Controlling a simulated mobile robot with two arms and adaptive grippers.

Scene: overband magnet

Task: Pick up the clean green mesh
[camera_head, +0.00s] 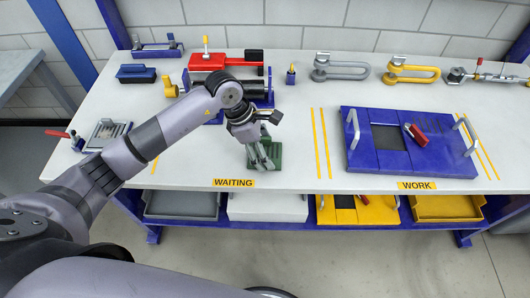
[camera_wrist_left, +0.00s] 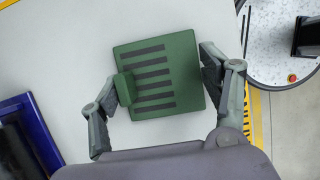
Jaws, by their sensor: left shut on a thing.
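The green mesh (camera_head: 276,152) is a flat square plate with several dark slots and a small raised tab. It is at the WAITING area of the white table. In the left wrist view the mesh (camera_wrist_left: 187,93) fills the space between my fingers. My left gripper (camera_head: 262,164) comes down over it and is shut on it, with one finger at the tab side and the other at the opposite edge. I cannot tell whether it touches the table. The gripper hides part of it in the head view. My right gripper is out of view.
A blue fixture (camera_head: 378,153) with two handles and a red-handled part stands at the WORK area. Shackles (camera_head: 411,70) and tools line the back edge. A slotted grey plate (camera_head: 106,134) lies at the left. The table between the mesh and the blue fixture is clear.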

